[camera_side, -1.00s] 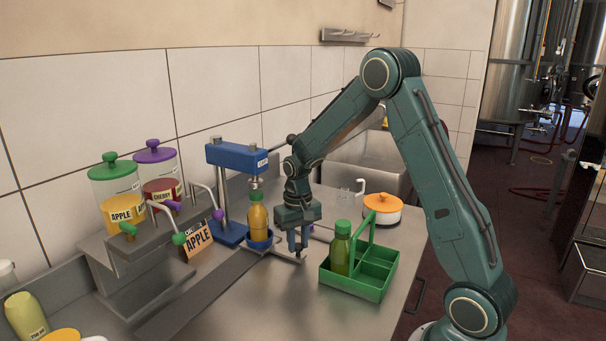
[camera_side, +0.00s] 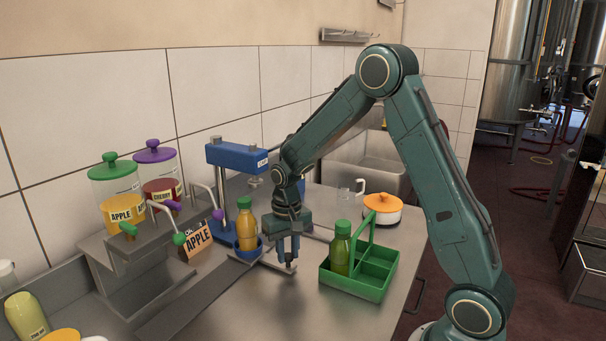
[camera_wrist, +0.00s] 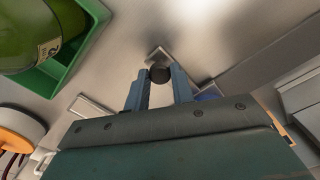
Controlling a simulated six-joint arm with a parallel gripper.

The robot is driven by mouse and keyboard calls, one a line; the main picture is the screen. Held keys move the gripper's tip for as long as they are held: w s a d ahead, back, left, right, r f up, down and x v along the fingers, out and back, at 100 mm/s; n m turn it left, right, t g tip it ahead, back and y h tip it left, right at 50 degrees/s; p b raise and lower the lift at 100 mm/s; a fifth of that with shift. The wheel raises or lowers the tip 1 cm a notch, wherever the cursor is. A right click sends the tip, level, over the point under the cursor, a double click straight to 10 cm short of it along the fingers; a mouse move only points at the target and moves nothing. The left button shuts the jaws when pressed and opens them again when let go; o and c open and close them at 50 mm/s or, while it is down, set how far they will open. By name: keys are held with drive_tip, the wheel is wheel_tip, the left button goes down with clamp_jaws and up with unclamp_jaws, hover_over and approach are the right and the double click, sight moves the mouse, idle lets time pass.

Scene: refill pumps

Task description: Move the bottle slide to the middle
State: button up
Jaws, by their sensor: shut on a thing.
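The bottle slide is a metal carriage (camera_side: 268,262) on a long rail, with a blue cup (camera_side: 248,251) holding an upright bottle of orange juice (camera_side: 246,228). The blue cup shows partly in the wrist view (camera_wrist: 208,97). My gripper (camera_side: 289,260) points down at the slide's right-hand end. In the wrist view its two blue fingers (camera_wrist: 160,88) are closed around the slide's dark round knob (camera_wrist: 160,74). The bottle stands by the blue press (camera_side: 236,158), slightly in front of its head.
A green carrier (camera_side: 352,288) with one green bottle (camera_side: 341,250) stands right of my gripper. An orange-lidded pot (camera_side: 382,207) is behind it. Apple and cherry dispensers (camera_side: 121,208) with taps stand left.

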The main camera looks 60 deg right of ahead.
drive_tip(key=shift+a, duration=0.75)
drive_tip(key=shift+a, duration=2.1)
drive_tip(key=o, duration=0.9)
wheel_tip(320, 180, up, 14)
drive_tip(key=shift+f, duration=0.1)
